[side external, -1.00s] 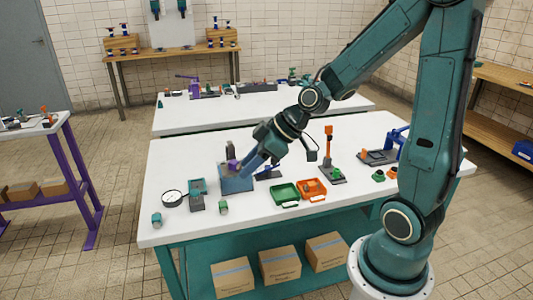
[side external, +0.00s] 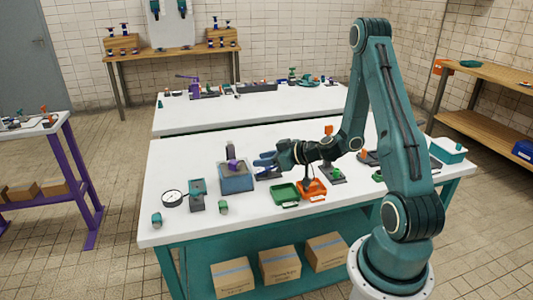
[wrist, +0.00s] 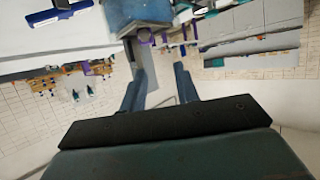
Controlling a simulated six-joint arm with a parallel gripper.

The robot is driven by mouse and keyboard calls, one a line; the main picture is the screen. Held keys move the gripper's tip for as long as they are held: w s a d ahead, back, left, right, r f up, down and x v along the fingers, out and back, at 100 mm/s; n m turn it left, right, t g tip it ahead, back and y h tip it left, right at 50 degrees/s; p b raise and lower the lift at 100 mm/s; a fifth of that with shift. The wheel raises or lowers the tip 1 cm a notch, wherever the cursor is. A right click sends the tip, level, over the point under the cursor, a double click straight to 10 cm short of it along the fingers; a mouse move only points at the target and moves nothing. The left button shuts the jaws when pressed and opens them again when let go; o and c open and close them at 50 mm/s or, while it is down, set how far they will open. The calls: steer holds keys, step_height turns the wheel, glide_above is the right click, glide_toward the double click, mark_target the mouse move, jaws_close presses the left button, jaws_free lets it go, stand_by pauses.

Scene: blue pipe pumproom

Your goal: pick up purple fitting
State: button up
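The purple fitting (side external: 233,165) sits at the top of a blue block-like box (side external: 237,181) on the white table.
A dark upright piece (side external: 230,149) stands behind the fitting. A green tray (side external: 285,194) and an orange tray (side external: 312,189) lie in front of my wrist. A gauge (side external: 172,198) and a grey-teal device (side external: 197,195) stand left of the box.

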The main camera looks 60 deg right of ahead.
steer(key=shift+d+f+h, duration=0.5)
steer(key=shift+d, duration=0.4)
glide_toward(235, 162)
steer(key=shift+m, duration=0.4)
steer(key=shift+x, duration=2.5)
steer(key=shift+d+f, duration=0.1)
steer(key=shift+f, duration=0.15)
steer(key=shift+x, duration=2.55)
steer(key=shift+r, duration=0.1)
jaws_close()
steer(key=shift+r, duration=0.15)
